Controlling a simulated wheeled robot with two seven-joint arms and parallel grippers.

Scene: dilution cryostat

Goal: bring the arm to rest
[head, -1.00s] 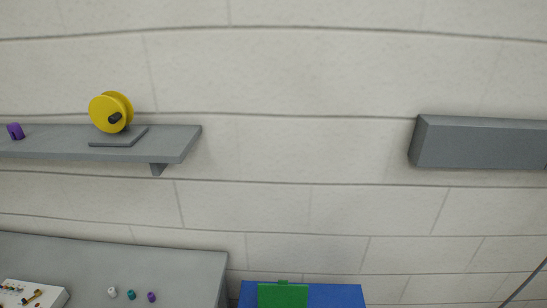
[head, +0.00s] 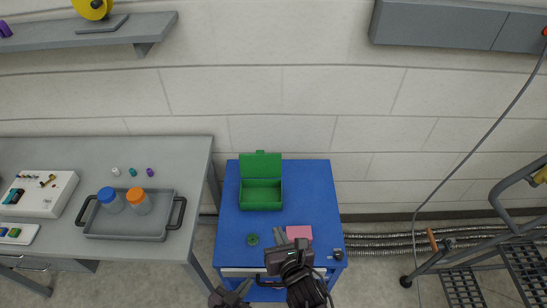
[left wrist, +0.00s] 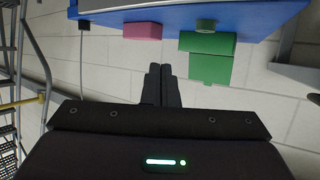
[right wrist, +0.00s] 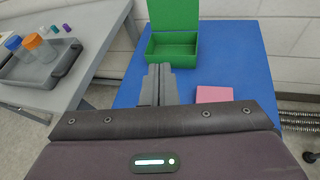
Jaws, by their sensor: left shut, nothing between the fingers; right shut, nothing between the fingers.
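My right gripper (head: 282,236) is shut and empty, above the blue cart top (head: 314,200) in the head view, beside the pink block (head: 299,233). Its closed fingers also show in the right wrist view (right wrist: 158,72), in front of the open green box (right wrist: 172,45). My left gripper (head: 243,287) is lower in the head view, near the cart's front edge, shut and empty. Its closed fingers show in the left wrist view (left wrist: 160,72), where the scene appears upside down. Neither gripper visibly touches anything.
The open green box (head: 261,196) and a small green round piece (head: 252,239) are on the cart. A grey table (head: 190,160) at left bears a tray (head: 125,226) with blue-lidded and orange-lidded jars. Metal steps (head: 465,285) stand at right, near a hanging cable.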

